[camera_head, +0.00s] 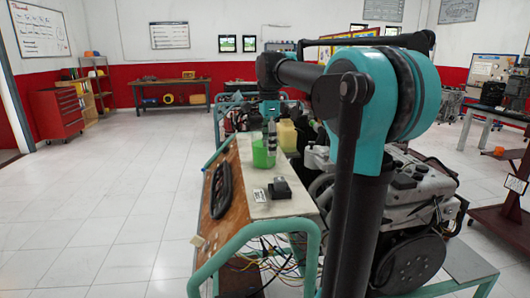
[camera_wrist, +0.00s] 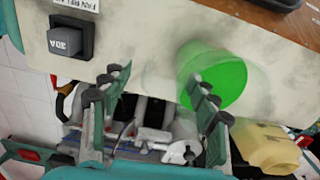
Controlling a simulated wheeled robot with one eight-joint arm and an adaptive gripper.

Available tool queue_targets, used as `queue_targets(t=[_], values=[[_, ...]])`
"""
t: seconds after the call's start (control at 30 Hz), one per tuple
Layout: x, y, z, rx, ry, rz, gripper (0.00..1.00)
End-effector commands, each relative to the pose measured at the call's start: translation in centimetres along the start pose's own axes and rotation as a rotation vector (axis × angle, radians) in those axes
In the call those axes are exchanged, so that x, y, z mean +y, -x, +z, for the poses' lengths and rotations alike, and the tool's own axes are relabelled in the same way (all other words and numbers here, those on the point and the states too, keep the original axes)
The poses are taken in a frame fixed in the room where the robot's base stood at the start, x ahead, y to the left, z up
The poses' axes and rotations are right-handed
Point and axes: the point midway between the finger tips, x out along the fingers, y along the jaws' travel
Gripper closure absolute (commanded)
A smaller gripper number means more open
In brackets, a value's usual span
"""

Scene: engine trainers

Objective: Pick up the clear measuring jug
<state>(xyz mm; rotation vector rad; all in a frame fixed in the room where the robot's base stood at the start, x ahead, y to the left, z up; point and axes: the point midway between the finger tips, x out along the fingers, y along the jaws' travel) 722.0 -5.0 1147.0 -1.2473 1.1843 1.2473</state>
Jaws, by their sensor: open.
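A see-through jug with bright green in it (camera_head: 264,154) stands upright on the pale bench panel (camera_head: 262,207) in the head view. It is the only thing that fits the clear measuring jug. In the wrist view the jug (camera_wrist: 225,78) lies right of centre, partly behind the right-hand finger. I cannot tell whether that finger touches it. My gripper (camera_wrist: 158,86) is open, its two fingers spread wide with nothing held between them. In the head view my gripper shows small and dark just behind the jug.
A dark 30A block (camera_head: 281,189) sits nearer on the panel. A black steering wheel (camera_head: 221,190) lies along the panel's left side. A yellow container (camera_head: 287,137) stands behind the jug, with an engine (camera_head: 415,200) to the right. Open floor lies left.

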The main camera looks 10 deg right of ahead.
Motion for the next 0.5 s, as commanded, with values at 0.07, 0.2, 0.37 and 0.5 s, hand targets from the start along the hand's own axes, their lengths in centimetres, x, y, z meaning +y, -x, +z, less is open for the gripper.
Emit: queue_targets(t=[0.07, 0.2, 0.37, 0.5], values=[[0.01, -0.64, 0.0, 0.0, 0.0, 0.0, 0.4], [0.01, -0.88, 0.0, 0.0, 0.0, 0.0, 0.4], [0.0, -0.86, 0.0, 0.0, 0.0, 0.0, 0.44], [0.0, -0.85, 0.0, 0.0, 0.0, 0.0, 0.61]])
